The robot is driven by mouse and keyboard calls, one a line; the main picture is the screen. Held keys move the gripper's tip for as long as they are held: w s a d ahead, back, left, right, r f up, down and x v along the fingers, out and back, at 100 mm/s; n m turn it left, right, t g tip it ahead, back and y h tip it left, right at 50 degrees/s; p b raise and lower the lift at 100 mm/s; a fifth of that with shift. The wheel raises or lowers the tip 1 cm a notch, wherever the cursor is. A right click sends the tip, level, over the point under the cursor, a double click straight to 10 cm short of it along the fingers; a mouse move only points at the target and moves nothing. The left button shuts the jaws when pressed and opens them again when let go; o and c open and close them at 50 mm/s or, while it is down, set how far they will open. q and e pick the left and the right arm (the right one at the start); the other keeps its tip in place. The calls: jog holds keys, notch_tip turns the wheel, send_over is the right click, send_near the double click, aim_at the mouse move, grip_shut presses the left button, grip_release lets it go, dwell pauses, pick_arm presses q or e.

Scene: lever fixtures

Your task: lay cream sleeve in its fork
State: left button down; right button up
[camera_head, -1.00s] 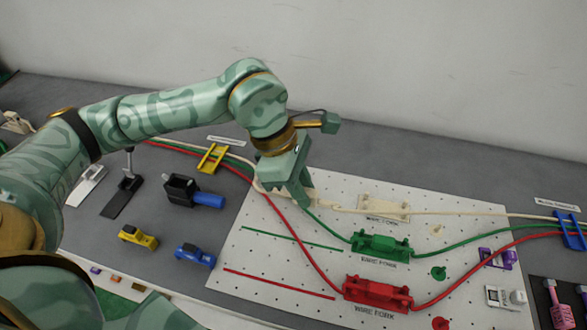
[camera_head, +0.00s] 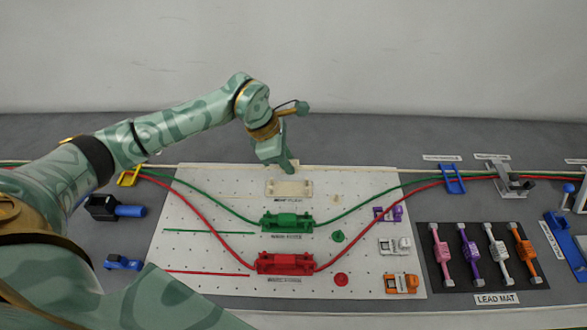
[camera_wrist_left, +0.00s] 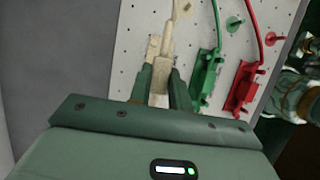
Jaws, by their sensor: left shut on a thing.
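My left gripper (camera_head: 288,170) points down at the back edge of the white pegboard, just behind the cream fork (camera_head: 289,188). In the left wrist view its fingers (camera_wrist_left: 157,84) are shut on the cream sleeve (camera_wrist_left: 160,78), which lies lengthwise between them. The cream fork (camera_wrist_left: 153,47) shows partly beside and behind the sleeve there. The cream wire (camera_head: 350,171) runs right from the gripper along the board's back edge. The sleeve is mostly hidden by the fingers in the head view. It is apart from the fork's cradle.
The green fork (camera_head: 287,222) and red fork (camera_head: 286,263) hold their sleeves in front on the pegboard (camera_head: 205,210). Yellow (camera_head: 129,176) and blue (camera_head: 453,179) wire guides flank the board. A dark lead mat (camera_head: 480,285) with several coloured leads lies right.

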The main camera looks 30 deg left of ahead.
pick_arm(q)
jog(key=shift+s+a+r, duration=0.1)
jog(key=shift+s+a, duration=0.05)
pick_arm(e)
jog(key=shift+a+r, duration=0.15)
jog(key=shift+a, duration=1)
